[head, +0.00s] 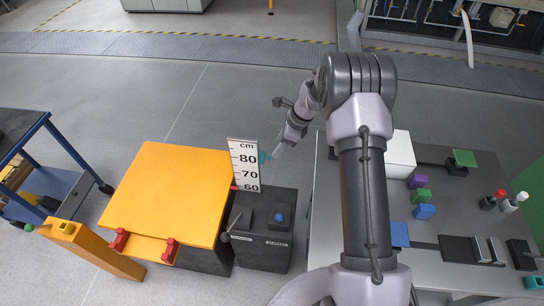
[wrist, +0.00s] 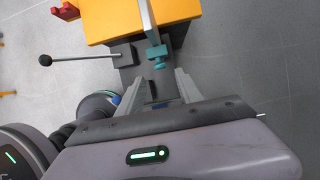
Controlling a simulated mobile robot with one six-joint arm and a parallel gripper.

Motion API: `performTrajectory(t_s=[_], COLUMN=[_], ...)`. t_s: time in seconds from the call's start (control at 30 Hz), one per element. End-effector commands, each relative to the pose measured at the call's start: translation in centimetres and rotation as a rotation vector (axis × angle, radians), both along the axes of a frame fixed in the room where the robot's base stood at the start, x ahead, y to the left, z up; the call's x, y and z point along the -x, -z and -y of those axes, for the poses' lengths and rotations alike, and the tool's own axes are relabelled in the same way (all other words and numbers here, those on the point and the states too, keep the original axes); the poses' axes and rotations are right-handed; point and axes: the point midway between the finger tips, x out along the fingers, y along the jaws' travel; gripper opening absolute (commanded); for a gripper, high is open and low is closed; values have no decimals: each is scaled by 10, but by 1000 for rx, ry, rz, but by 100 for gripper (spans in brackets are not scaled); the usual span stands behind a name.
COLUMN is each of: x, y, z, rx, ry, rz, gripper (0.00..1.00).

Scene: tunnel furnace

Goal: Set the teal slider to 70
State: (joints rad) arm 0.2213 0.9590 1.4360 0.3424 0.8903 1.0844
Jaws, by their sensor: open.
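The teal slider (head: 264,157) sits at the right edge of the upright white scale board (head: 244,165), level with about the 80 mark. The board reads cm, 80, 70 and 60. In the wrist view the slider (wrist: 157,56) has a knob facing my gripper (wrist: 161,77). My gripper is open and empty, its two fingers pointing at the slider, one on each side of its line. The slider is just ahead of the fingertips, and I see no contact. In the head view my gripper (head: 277,151) is small and partly merges with the slider.
A dark box (head: 262,250) with a blue button (head: 279,217) and a lever (head: 226,236) stands below the board. A yellow-topped unit (head: 175,190) is on the left. A grey bench (head: 335,210) with coloured blocks is on the right. Floor behind the board is clear.

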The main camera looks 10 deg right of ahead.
Motion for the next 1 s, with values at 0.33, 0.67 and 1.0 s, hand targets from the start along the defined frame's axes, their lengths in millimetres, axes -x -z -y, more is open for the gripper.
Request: performTrajectory(t_s=[0.33,0.67,1.0], x=[-8,-9,-9], y=[52,53,53], z=[-20,-21,-21], rx=[0,1,1], ry=[-1,-1,-1], rz=[0,2,2], gripper=[42,38,0])
